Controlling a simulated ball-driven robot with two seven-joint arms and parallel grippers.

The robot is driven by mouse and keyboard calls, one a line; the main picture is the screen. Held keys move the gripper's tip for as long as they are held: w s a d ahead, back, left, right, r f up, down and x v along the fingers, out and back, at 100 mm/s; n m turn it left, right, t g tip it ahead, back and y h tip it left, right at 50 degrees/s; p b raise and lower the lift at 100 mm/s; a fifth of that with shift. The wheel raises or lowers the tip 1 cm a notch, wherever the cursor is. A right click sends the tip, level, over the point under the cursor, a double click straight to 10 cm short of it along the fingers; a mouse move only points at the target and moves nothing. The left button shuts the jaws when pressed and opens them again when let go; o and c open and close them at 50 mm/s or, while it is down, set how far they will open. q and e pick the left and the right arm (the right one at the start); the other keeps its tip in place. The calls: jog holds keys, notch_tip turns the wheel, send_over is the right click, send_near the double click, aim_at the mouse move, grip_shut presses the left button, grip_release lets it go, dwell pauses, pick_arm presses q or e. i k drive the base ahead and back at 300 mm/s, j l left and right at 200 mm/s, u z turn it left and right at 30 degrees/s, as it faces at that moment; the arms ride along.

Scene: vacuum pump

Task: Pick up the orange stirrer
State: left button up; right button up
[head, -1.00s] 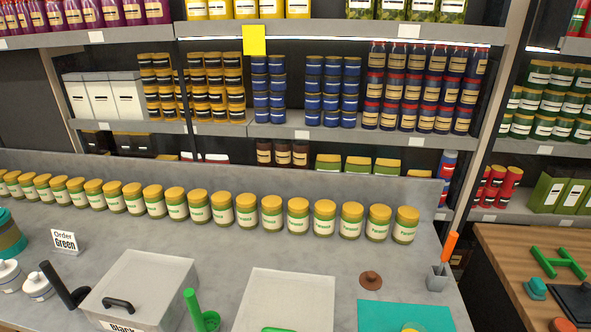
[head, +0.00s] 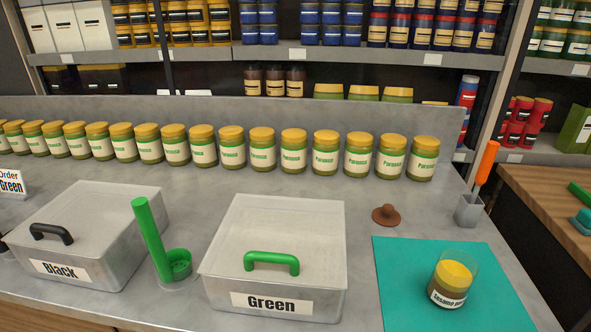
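The orange stirrer (head: 486,163) stands tilted in a small grey holder (head: 468,211) near the right end of the grey counter. Its orange handle points up and slightly right; its lower end is hidden inside the holder. Neither of my grippers shows in the head view.
A teal mat (head: 405,270) with a jar (head: 453,280) lies left of and nearer than the holder. A brown knobbed lid (head: 386,215) lies left of it. Box "Green" (head: 275,301), a green upright piece (head: 150,240) and box "Black" (head: 62,271) stand further left. Several Paranso jars (head: 293,153) line the back.

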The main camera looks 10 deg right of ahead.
aim_at(489, 156)
jog(key=z, duration=1.3)
